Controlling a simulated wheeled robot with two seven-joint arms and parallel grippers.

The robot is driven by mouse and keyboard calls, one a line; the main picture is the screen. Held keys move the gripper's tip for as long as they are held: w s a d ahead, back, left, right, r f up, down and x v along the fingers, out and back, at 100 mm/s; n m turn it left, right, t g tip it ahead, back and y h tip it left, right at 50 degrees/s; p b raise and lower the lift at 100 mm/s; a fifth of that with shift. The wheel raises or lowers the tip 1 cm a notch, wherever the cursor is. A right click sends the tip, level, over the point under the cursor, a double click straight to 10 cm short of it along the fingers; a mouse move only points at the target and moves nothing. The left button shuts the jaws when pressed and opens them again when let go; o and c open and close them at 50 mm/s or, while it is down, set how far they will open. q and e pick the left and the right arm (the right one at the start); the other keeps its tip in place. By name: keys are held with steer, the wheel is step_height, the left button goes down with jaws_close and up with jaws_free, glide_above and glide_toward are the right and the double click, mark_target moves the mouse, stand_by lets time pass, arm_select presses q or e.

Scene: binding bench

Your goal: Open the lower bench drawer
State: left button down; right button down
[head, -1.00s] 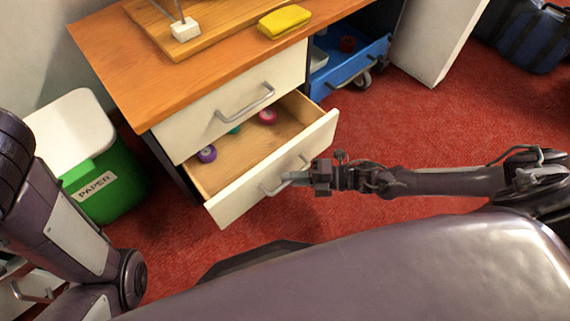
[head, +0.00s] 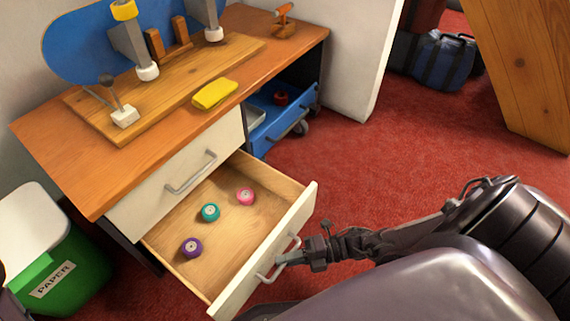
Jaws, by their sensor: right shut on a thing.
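The lower bench drawer (head: 265,258) is pulled well out of the bench in the head view. Its wooden inside shows, with a purple wheel (head: 191,247), a teal wheel (head: 210,212) and a pink wheel (head: 245,196) lying in it. My right gripper (head: 286,259) is shut on the drawer's metal handle (head: 266,275) at the front panel. The upper drawer (head: 172,190) is closed above it. My left gripper is not in view.
The wooden bench top (head: 75,165) carries a board with a blue skateboard deck (head: 85,45) and a yellow sponge (head: 215,94). A green paper bin (head: 78,268) stands at left. A blue drawer or cart (head: 283,122) sits under the bench. Red carpet is free at right.

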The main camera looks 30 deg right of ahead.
steer(key=c, duration=1.5)
jaws_free()
steer(key=p+v, duration=0.2)
steer(key=v, duration=0.6)
steer(key=shift+w, duration=0.1)
